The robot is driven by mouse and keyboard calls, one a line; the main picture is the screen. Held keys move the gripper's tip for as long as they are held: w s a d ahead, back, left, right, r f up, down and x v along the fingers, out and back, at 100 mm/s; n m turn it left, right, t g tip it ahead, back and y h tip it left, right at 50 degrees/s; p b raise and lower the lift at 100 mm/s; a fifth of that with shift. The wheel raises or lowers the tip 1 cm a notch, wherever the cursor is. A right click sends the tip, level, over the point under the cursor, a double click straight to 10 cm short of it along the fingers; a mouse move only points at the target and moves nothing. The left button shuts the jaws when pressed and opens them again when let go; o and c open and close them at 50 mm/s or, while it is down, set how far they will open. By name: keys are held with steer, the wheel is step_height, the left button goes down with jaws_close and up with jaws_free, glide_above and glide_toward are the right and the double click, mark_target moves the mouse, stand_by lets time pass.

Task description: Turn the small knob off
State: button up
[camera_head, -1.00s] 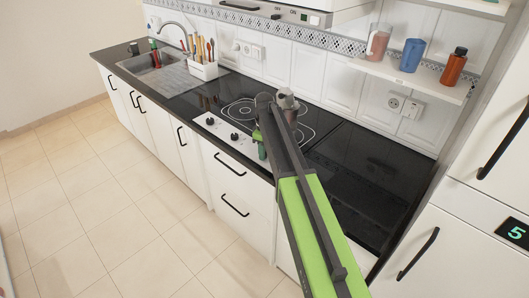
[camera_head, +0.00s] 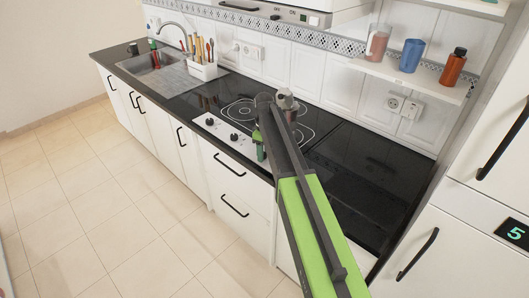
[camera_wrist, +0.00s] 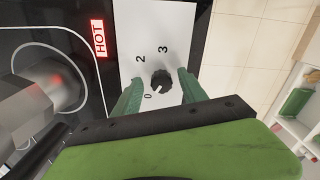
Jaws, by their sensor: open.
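The small knob (camera_wrist: 161,81) is black and round, on a white panel (camera_wrist: 154,35) printed with 0, 2 and 3. A light mark on the knob's lower left side points toward the 0. My gripper (camera_wrist: 159,77) is open, with one green finger on each side of the knob; I cannot tell whether they touch it. In the head view my gripper (camera_head: 259,145) is at the front of the stove, and the arm hides the knob between its fingers. Two other dark knobs (camera_head: 234,137) show to its left.
A red HOT sign (camera_wrist: 100,38) is lit on the black cooktop (camera_wrist: 60,20). A grey metal object (camera_wrist: 40,95) stands on a burner, left of my gripper. A utensil holder (camera_head: 203,71) stands by the sink. The tiled floor (camera_head: 100,210) is clear.

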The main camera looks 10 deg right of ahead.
step_height(320, 180, up, 17)
steer(key=p, duration=1.7)
steer(key=shift+r, duration=0.15)
steer(key=s+f+m+b, duration=0.3)
steer(key=s, duration=0.6)
steer(key=s+f+m+b, duration=0.3)
steer(key=s+m, duration=0.1)
steer(key=s, duration=0.5)
steer(key=s+f+m+b, duration=0.3)
steer(key=s, duration=0.7)
steer(key=shift+f+b, duration=0.35)
steer(key=shift+f, duration=0.05)
